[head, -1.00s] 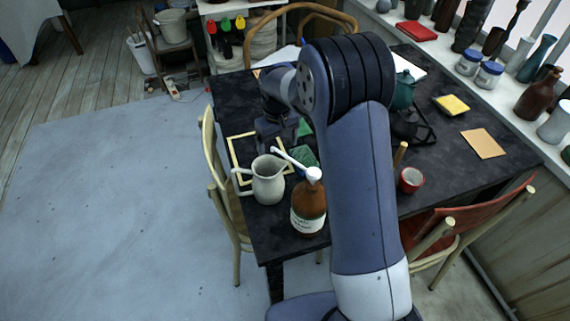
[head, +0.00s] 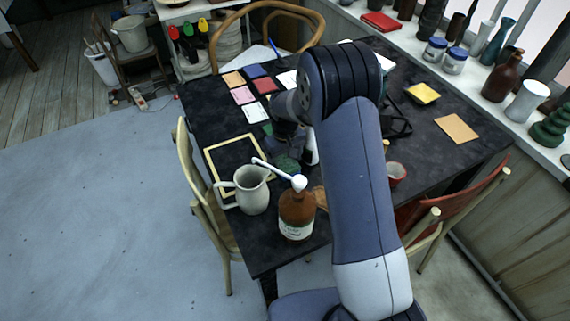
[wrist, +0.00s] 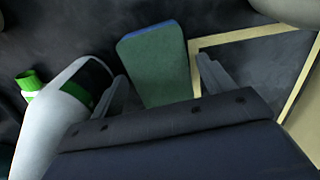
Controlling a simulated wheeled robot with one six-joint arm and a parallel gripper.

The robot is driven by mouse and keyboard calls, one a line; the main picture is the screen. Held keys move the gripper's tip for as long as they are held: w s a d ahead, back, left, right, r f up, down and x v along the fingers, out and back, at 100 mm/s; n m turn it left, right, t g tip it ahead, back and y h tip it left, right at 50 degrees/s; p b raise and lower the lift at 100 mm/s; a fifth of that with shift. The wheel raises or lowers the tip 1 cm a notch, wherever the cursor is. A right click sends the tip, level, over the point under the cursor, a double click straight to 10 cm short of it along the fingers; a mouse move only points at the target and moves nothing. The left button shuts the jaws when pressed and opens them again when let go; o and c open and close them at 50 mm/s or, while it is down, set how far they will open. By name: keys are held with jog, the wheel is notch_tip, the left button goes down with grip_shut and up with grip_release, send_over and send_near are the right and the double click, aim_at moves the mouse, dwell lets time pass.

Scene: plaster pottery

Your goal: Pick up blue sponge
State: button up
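A sponge (wrist: 158,62) with a dull green face and a blue edge lies on the dark table in the wrist view. In the head view a dark green piece (head: 287,164), probably the same sponge, shows beside the picture frame. My gripper (wrist: 163,80) is open, one finger at each side of the sponge's near end. I cannot tell whether the fingers are level with it or above it; no contact shows. My gripper's body hides the sponge's nearest part. In the head view the fingertips are not clear.
An empty pale frame (head: 210,165) is on the other side. A white pitcher (head: 252,191) and brown pump bottle (head: 296,214) stand near the table's front. A yellow sponge (head: 423,93) lies farther right.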

aim_at(285, 161)
jog(key=c, duration=0.8)
notch_tip(285, 161, up, 10)
jog(key=shift+r+b, duration=0.1)
jog(key=shift+b, duration=0.25)
